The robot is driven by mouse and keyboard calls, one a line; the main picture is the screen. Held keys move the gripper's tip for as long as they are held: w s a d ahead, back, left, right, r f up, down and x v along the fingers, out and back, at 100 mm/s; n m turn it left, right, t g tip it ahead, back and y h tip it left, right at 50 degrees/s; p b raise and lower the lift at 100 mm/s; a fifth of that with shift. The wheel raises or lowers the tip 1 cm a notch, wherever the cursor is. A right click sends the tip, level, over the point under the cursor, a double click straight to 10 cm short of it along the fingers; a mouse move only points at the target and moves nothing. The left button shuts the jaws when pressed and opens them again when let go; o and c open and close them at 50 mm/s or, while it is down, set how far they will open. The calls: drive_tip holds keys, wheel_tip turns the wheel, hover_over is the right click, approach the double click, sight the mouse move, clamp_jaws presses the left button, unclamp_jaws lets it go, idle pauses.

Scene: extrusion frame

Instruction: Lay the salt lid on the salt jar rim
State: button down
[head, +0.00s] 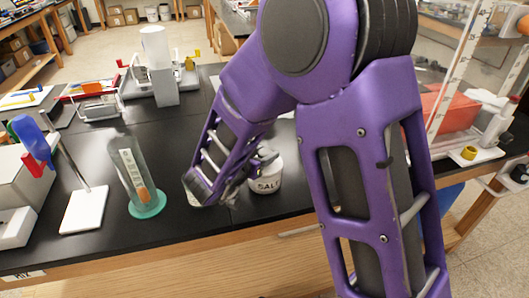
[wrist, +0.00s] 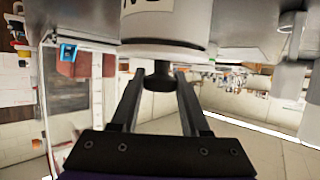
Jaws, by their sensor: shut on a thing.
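The white salt jar (head: 265,180) stands upright on the black bench top, its label partly readable. My gripper (head: 254,162) reaches in beside the jar's top from the left, partly hidden by my purple arm. In the wrist view my gripper (wrist: 158,82) has its two dark fingers either side of a dark knob and is shut on the salt lid (wrist: 160,52) by that knob. The white jar body (wrist: 165,25) fills the top of that view, in line with the lid. I cannot tell whether the lid rests on the rim or sits slightly apart.
A glass container with a green base (head: 146,205) stands left of my arm. A white stand plate (head: 84,210) with a rod is farther left. A white cylinder apparatus (head: 157,65) is at the back. Shelving with a red bin (head: 448,110) stands right.

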drive_tip(key=shift+f, duration=0.1)
drive_tip(key=shift+c, duration=1.6)
unclamp_jaws()
